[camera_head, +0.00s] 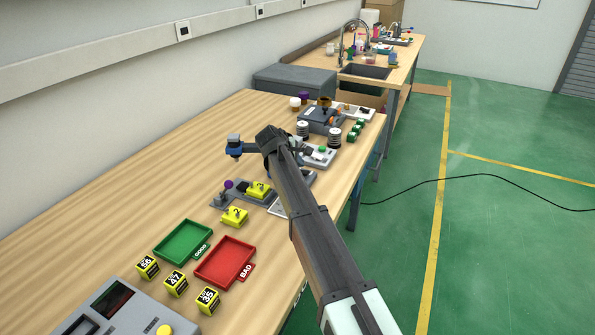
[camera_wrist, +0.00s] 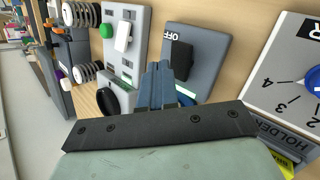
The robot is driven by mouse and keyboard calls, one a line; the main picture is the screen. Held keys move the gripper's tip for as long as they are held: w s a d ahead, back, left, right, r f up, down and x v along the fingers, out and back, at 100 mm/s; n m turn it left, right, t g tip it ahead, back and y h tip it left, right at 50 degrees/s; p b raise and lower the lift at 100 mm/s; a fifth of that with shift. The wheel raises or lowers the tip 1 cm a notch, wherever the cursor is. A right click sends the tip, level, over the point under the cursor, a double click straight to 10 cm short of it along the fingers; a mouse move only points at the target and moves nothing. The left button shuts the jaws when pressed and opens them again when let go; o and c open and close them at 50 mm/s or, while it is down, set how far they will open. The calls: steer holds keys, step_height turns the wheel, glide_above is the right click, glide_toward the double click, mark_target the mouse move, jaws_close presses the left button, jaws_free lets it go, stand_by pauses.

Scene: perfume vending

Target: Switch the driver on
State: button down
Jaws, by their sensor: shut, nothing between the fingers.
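In the wrist view a grey panel (camera_wrist: 207,50) carries a black switch lever (camera_wrist: 181,56), with the word OFF beside its far end. My gripper (camera_wrist: 162,70) is shut and empty, its blue-grey fingertips at the near end of this lever. I cannot tell whether they touch it. The fingers hide part of the panel. No label naming the driver is readable. In the head view my arm covers the area where this panel stands, and I cannot make out the fingertips.
Green (camera_head: 163,252) and red (camera_head: 206,274) trays and yellow cubes (camera_head: 176,281) lie nearer.

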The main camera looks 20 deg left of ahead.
steer(key=shift+d+r, duration=0.25)
steer(key=shift+r, duration=0.95)
steer(key=shift+d+r, duration=0.25)
steer(key=shift+r, duration=0.95)
